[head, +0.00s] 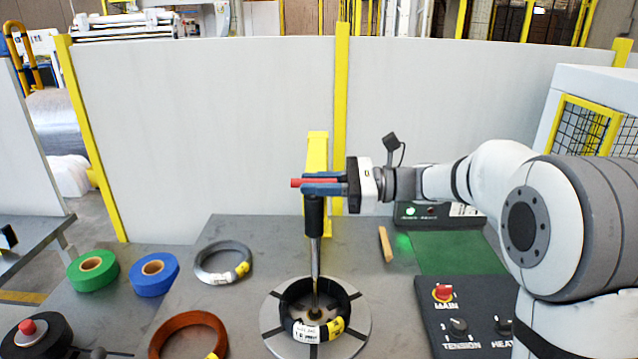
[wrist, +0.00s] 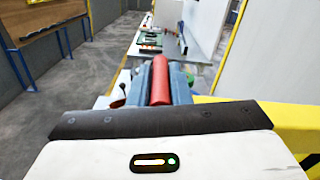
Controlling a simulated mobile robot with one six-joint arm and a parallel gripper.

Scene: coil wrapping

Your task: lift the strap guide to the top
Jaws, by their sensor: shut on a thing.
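My gripper (head: 318,183) is shut on a red handle (head: 297,182), which I take to be part of the strap guide. In the wrist view the red handle (wrist: 160,80) lies between the blue fingers (wrist: 163,92). A black sleeve (head: 314,215) hangs just below the fingers, above a metal rod (head: 316,260) that reaches down into a black coil (head: 286,302). The coil lies on a round grey slotted plate (head: 357,330). A yellow post (head: 318,150) stands behind the gripper. The fingers hide where handle and sleeve join.
Green (head: 92,270) and blue (head: 154,277) tape rolls, a grey ring (head: 223,262) and a copper ring (head: 188,336) lie left. A control panel (head: 465,315), a wooden stick (head: 386,244) and a green mat (head: 458,252) lie right. A white partition (head: 210,130) stands behind.

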